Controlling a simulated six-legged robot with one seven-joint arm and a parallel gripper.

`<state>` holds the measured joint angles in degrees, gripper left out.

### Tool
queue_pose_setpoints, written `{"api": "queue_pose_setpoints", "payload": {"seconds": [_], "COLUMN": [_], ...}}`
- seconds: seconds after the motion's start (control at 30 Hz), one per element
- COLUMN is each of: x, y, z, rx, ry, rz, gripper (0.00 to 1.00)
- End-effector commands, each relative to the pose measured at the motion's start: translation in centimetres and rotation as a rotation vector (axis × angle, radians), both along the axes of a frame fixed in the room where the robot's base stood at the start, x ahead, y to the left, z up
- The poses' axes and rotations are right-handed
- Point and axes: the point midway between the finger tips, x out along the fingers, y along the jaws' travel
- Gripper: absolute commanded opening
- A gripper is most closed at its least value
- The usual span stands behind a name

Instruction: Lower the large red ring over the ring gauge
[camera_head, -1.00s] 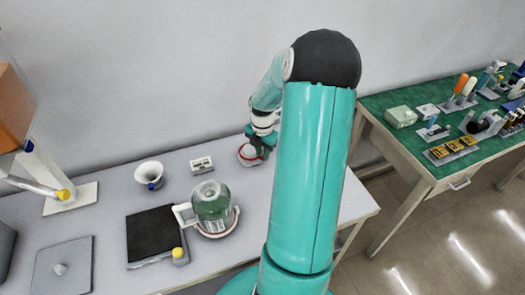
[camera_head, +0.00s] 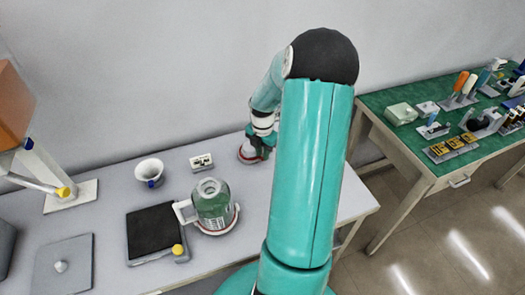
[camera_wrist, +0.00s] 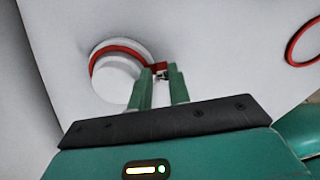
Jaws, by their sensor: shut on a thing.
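The large red ring (camera_wrist: 127,48) is a thin band with a small tab, seen in the wrist view. It loops around the white round post of the ring gauge (camera_wrist: 115,80), which hides its near side. A wider white base shows beyond it. Whether the ring rests on that base I cannot tell. My gripper (camera_wrist: 162,72) is shut on the ring's tab, beside the gauge. In the head view my gripper (camera_head: 264,150) is at the gauge (camera_head: 247,154) near the back of the grey table; details there are small and partly hidden.
Another red ring (camera_wrist: 302,42) lies at the wrist view's right edge. A green canister with a handle (camera_head: 212,205) stands front-left of the gauge. The wall is close behind.

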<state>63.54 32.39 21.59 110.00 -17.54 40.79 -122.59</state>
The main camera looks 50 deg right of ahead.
Motion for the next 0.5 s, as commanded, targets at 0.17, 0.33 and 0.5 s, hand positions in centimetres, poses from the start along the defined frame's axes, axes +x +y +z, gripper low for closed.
{"api": "queue_pose_setpoints", "payload": {"seconds": [0.17, 0.33, 0.5], "x": [-0.01, -0.01, -0.01], "y": [0.01, 0.01, 0.01], "z": [-0.25, -0.31, -0.31], "rx": [0.000, 0.000, 0.000], "ry": [0.000, 0.000, 0.000], "rz": [0.000, 0.000, 0.000], "gripper": [0.00, 0.00, 0.25]}}
